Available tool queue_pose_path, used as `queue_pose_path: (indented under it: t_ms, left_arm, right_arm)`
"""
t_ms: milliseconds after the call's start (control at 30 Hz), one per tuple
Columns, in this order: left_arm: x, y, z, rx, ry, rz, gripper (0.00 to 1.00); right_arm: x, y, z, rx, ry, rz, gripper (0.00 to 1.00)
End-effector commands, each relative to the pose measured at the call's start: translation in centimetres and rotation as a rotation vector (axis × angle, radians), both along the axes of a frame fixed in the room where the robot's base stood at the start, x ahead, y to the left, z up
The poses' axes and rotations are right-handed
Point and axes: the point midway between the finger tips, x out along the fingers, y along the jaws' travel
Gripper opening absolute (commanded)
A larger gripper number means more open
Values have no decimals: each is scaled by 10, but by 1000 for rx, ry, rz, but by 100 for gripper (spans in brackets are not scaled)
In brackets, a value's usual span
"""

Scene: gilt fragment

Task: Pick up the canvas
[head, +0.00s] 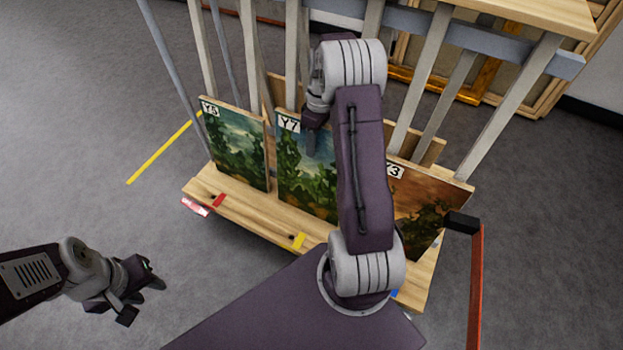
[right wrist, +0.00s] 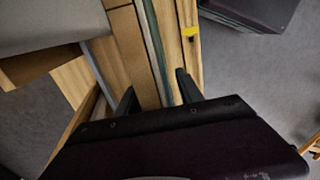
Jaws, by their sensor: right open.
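Three painted canvases stand upright in a wooden rack (head: 235,215). The left canvas (head: 237,150) is green and labelled Y5. The middle canvas (head: 305,180) is green and labelled Y7; my right arm covers its right part. The right canvas (head: 425,205) is orange-brown, its label reading Y3, partly hidden by my arm. My right gripper (head: 312,140) is at the top of the Y7 canvas. In the right wrist view its open fingers (right wrist: 158,95) lie either side of a thin canvas edge (right wrist: 157,45); contact cannot be told. My left gripper (head: 140,292) is open and empty, low at the left.
Grey upright posts (head: 515,110) rise between the canvases to a wooden top (head: 530,12). Red and yellow tags mark the rack's front ledge. A red-brown bar with a black end (head: 476,280) stands at the right. Gilt frames (head: 475,85) lean behind.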

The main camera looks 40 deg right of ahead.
Motion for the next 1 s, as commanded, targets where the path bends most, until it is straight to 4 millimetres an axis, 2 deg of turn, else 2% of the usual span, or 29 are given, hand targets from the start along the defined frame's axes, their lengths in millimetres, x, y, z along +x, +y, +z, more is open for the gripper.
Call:
queue_pose_path:
  t_ms: [167,300,333,1000]
  left_arm:
    - [0,0,1,0,0,0,36]
    - [0,0,1,0,0,0,36]
    - [0,0,1,0,0,0,36]
    - [0,0,1,0,0,0,36]
  right_arm:
    - [0,0,1,0,-1,0,44]
    - [0,0,1,0,0,0,5]
    - [0,0,1,0,0,0,0]
    - [0,0,1,0,0,0,0]
